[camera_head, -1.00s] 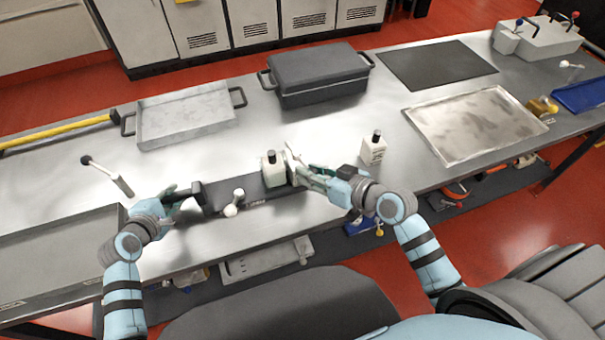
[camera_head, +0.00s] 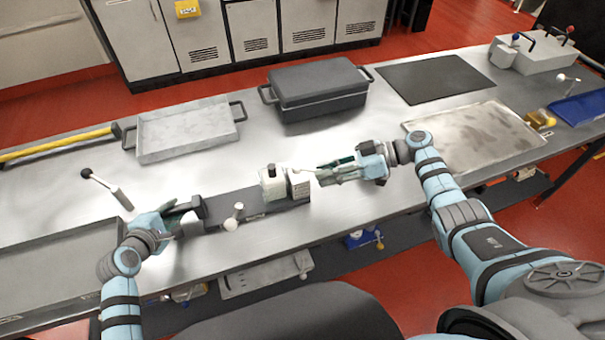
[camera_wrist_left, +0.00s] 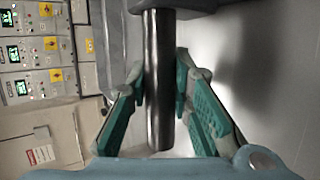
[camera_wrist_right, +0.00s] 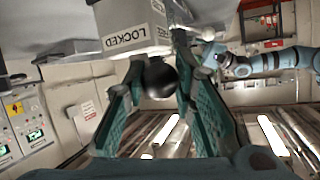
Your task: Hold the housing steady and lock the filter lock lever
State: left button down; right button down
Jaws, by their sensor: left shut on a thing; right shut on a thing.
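The housing is a long dark base (camera_head: 258,206) lying on the steel bench. A cream block (camera_head: 273,183) and a second cream block (camera_head: 299,184) stand at its right end. My left gripper (camera_head: 178,209) is shut on the housing's dark cylindrical handle, which shows between its fingers in the left wrist view (camera_wrist_left: 158,80). My right gripper (camera_head: 320,174) is just right of the blocks, shut on the lever. In the right wrist view the lever's black ball knob (camera_wrist_right: 160,78) sits between the fingers, below a block (camera_wrist_right: 130,25) marked "LOCKED". The lever's shaft is mostly hidden.
A white ball-ended knob (camera_head: 230,224) stands on the housing's front side. A black-tipped rod (camera_head: 105,184) stands at left. A grey tray (camera_head: 185,128), a dark lidded box (camera_head: 318,90) and a metal tray (camera_head: 480,128) lie behind. Bare bench lies in front of my right gripper.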

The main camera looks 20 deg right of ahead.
jog(key=shift+g, duration=0.3)
jog(key=c, duration=1.3)
grip_release()
jog(key=v, duration=1.2)
jog(key=shift+d, duration=0.15)
